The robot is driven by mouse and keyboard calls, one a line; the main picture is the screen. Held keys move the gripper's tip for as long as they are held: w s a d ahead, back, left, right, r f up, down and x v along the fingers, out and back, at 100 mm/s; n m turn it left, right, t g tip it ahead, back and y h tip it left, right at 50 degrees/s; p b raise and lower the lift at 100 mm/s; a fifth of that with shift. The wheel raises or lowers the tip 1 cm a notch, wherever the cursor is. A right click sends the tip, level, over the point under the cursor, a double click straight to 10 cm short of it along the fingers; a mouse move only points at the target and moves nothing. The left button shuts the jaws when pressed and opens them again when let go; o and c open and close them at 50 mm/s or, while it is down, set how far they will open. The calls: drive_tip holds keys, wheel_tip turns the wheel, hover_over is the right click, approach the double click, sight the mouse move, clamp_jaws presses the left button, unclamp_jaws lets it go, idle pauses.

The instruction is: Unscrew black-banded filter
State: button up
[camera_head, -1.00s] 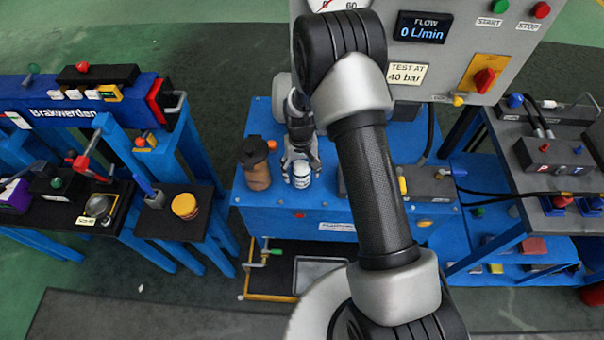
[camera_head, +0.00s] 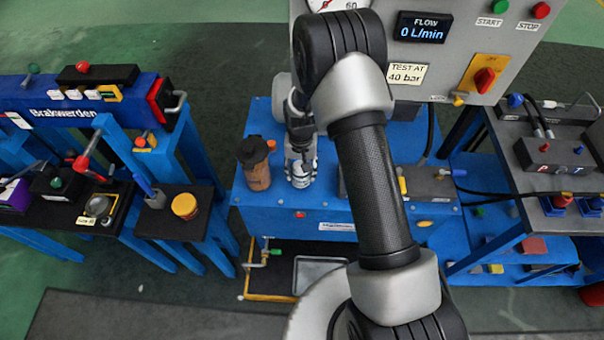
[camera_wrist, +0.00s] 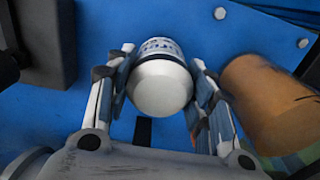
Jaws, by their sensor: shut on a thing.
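My gripper (camera_head: 300,165) is above the blue bench and shut on a white canister-shaped filter (camera_head: 301,176). In the wrist view the white filter (camera_wrist: 160,86) sits between the two fingers of my gripper (camera_wrist: 160,88), with a finger on each side. A brown canister (camera_head: 257,176) with a dark top stands just left of the filter. In the wrist view this brown canister (camera_wrist: 265,95) is close beside the right finger. The filter's mount is hidden.
The blue bench top (camera_head: 325,205) has a dark block with a yellow part (camera_head: 403,186) to the right. The grey panel (camera_head: 440,80) with a display reading 0 L/min stands behind. A stand with a yellow cap (camera_head: 185,206) is at left. A tray (camera_head: 320,275) lies below.

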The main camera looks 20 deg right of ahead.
drive_tip(key=c, duration=0.6)
drive_tip(key=shift+r, duration=0.15)
drive_tip(key=shift+n, duration=2.3)
clamp_jaws()
drive_tip(key=shift+n, duration=0.3)
drive_tip(key=n, duration=0.5)
